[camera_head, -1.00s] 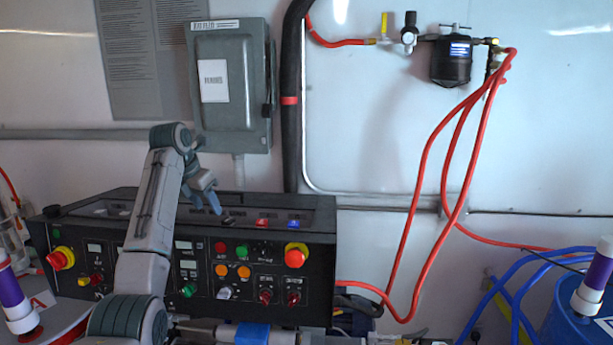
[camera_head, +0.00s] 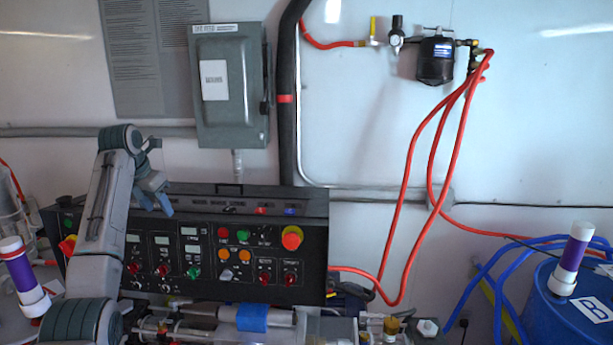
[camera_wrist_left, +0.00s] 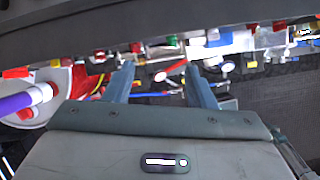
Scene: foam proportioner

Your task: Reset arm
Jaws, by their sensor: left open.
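My left gripper (camera_head: 160,205) is raised in front of the left part of the black control panel (camera_head: 315,215), in the head view. Its arm comes up from the lower left and bends over at the top. In the left wrist view the two blue-grey fingers (camera_wrist_left: 160,90) stand apart with nothing between them. Hoses and fittings beyond them look apart from the fingers. My right gripper is not in view.
A grey electrical box (camera_head: 230,85) and red hoses (camera_head: 408,200) are on the wall. A blue drum (camera_head: 560,310) with a white-and-purple cylinder (camera_head: 572,258) on it stands at the right. Another such cylinder (camera_head: 22,278) is at the left. A blue-wrapped pipe (camera_head: 252,318) runs below the panel.

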